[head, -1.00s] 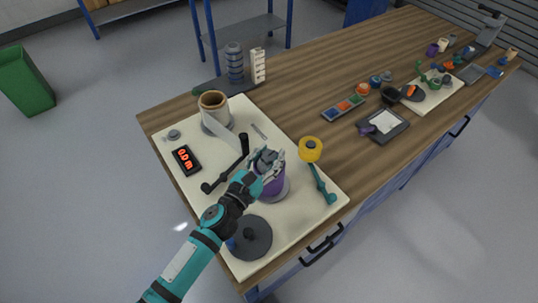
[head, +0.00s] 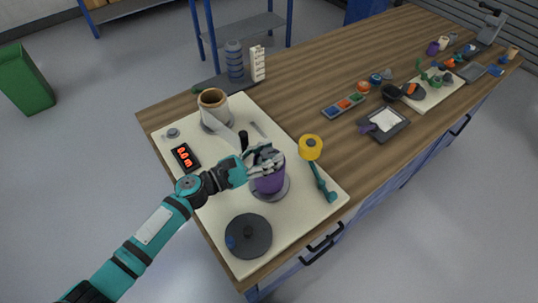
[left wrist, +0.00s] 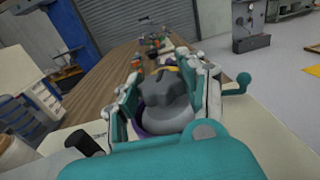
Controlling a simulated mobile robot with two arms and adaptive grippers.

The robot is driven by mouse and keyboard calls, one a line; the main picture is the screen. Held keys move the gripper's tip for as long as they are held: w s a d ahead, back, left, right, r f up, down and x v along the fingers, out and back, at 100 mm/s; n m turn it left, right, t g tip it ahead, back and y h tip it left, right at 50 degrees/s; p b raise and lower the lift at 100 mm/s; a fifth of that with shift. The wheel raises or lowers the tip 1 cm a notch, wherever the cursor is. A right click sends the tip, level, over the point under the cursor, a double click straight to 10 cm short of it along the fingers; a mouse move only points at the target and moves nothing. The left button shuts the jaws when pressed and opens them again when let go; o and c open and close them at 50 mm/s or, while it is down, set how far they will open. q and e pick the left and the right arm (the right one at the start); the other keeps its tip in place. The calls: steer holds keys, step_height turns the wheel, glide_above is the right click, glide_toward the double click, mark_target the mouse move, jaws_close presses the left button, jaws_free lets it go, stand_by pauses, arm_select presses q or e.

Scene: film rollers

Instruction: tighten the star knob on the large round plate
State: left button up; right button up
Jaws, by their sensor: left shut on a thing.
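A grey star knob (left wrist: 168,88) shows in the left wrist view between the fingers of my left gripper (head: 264,158), on a smooth grey rounded part (left wrist: 165,119). My left gripper is shut on the knob. Below it, in the head view, a purple roll (head: 269,184) stands upright on a grey round base plate (head: 284,190). The fingers mostly hide the knob in the head view. A dark large round plate (head: 262,244) with a small centre hub and a blue spot lies at the mat's front corner. My right gripper is out of view.
The cream mat (head: 210,217) also holds a brown-and-cream roll (head: 213,101), a display with red digits (head: 184,157) and a yellow-topped teal arm (head: 318,176). A black crank knob (head: 243,140) rises behind my gripper. Trays and small parts stand farther right.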

arm_select(q)
steer(key=m+g+b, duration=0.3)
steer(key=g+b, duration=0.2)
steer(key=m+g+h+b, duration=0.1)
steer(key=m+g+b, duration=0.3)
steer(key=g, duration=0.1)
steer(key=m+g+b, duration=0.3)
steer(key=g+b, duration=0.2)
steer(key=g, duration=0.1)
steer(key=shift+w+f+m+h+b, duration=0.1)
steer(key=shift+f+m+h+b, duration=0.1)
steer(key=shift+m+h+b, duration=0.15)
steer(key=shift+r+m+g+y+b, duration=0.2)
steer(key=shift+m+g+y+b, duration=0.55)
steer(key=shift+g+b, duration=0.55)
steer(key=o, duration=1.2)
steer(key=shift+a, duration=0.1)
steer(key=shift+w+a, duration=0.15)
steer(key=shift+a, duration=0.05)
steer(key=v, duration=0.7)
